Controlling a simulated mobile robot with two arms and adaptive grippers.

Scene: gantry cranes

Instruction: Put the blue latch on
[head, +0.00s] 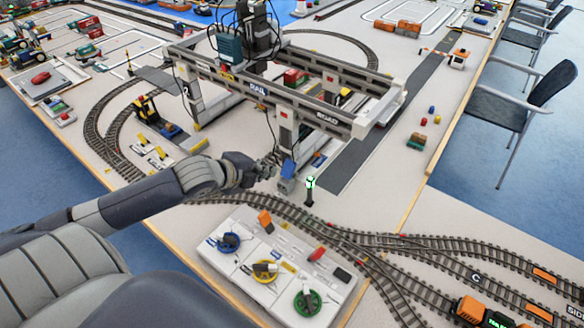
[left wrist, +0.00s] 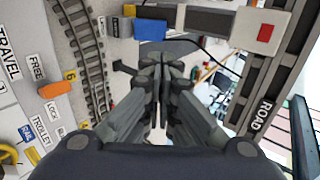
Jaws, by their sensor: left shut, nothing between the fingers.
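A blue latch (head: 288,168) sits tilted on a small grey block near the front leg of the gantry crane. What looks like the same blue piece shows in the left wrist view (left wrist: 150,28), beyond the fingertips. My left gripper (head: 271,164) is just left of the latch in the head view, close to it; I cannot tell whether they touch. In the left wrist view its fingers (left wrist: 158,72) are together with nothing between them. My right gripper is not in view.
The gantry crane (head: 258,88) spans the table behind the gripper. A signal post with a green light (head: 310,188) stands right of the latch.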

